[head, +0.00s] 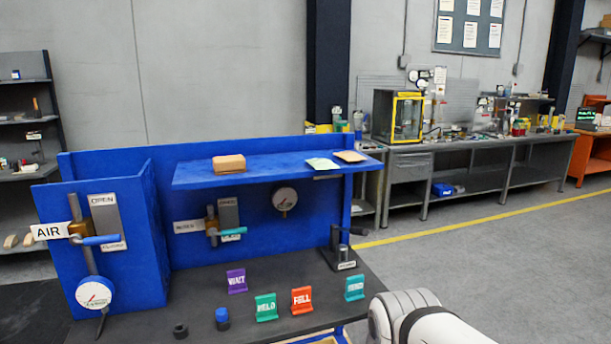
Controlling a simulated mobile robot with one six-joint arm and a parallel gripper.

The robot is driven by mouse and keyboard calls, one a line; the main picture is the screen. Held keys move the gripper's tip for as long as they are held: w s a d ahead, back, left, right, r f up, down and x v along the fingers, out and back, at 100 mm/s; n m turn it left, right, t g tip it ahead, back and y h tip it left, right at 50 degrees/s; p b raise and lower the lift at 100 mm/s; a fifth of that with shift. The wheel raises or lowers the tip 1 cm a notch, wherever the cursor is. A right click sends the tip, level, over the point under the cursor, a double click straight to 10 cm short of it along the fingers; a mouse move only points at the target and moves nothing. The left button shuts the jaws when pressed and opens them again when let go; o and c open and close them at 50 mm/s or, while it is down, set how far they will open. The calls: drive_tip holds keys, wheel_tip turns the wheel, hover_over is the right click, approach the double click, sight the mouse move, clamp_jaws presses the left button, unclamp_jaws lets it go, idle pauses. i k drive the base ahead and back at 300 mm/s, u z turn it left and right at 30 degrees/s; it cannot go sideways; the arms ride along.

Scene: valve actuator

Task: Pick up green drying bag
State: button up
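A pale green flat bag (322,164) lies on the blue upper shelf (265,172), right of its middle and close to the front edge. It looks like the green drying bag. A tan flat packet (350,156) lies just to its right on the same shelf. A brown box (229,163) sits further left on the shelf. My gripper is out of view; only a white link of my arm shows at the bottom right.
Below the shelf, the dark bench top holds purple, green, red and teal signs (301,300), a blue-capped item (222,318) and a black press-like stand (340,250). Valves and gauges (95,293) are on the blue panels. Open floor lies to the right.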

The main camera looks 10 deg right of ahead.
sight(318, 163)
drive_tip(key=u, duration=0.05)
drive_tip(key=k, duration=0.6)
drive_tip(key=z, duration=0.6)
drive_tip(key=i, duration=1.5)
drive_tip(key=z, duration=0.15)
